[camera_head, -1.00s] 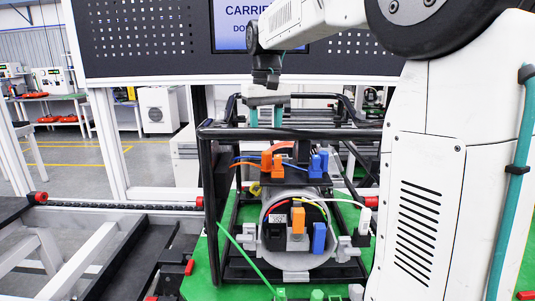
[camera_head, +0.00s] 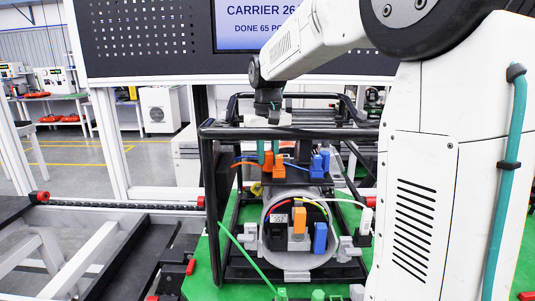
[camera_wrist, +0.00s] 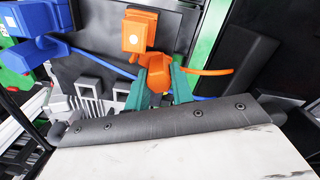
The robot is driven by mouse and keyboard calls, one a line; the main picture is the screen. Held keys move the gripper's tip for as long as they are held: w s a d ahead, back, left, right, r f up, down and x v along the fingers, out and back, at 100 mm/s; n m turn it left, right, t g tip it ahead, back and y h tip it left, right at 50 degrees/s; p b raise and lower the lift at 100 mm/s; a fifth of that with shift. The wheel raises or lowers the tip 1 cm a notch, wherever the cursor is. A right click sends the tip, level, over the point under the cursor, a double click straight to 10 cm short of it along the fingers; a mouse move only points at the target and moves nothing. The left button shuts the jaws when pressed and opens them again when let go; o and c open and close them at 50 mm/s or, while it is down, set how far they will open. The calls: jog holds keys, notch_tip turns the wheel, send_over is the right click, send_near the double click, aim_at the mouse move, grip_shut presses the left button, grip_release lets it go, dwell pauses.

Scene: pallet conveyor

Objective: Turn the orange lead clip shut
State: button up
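The orange lead clip (camera_wrist: 157,66) sits between the two teal fingers of my gripper (camera_wrist: 159,74) in the wrist view, with a finger against each side. My gripper appears shut on it. Next to it is an orange block (camera_wrist: 139,33) with a pale square on its face. In the head view my gripper (camera_head: 268,155) reaches down from above onto the orange parts (camera_head: 278,168) on the black shelf of the frame. The clip is partly hidden by the fingers, and its exact turn angle is hard to tell.
A blue connector (camera_head: 319,165) stands right of the orange parts. Black frame tubes (camera_head: 210,190) surround the work. Below is a grey ring (camera_head: 267,245) holding another orange connector (camera_head: 299,220) and a blue one (camera_head: 320,238). Coloured wires run close by.

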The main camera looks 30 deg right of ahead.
jog(key=shift+n, duration=0.8)
jog(key=shift+c, duration=0.3)
jog(key=o, duration=1)
notch_tip(320, 180, up, 8)
jog(key=shift+f, duration=0.25)
jog(key=shift+r, duration=0.15)
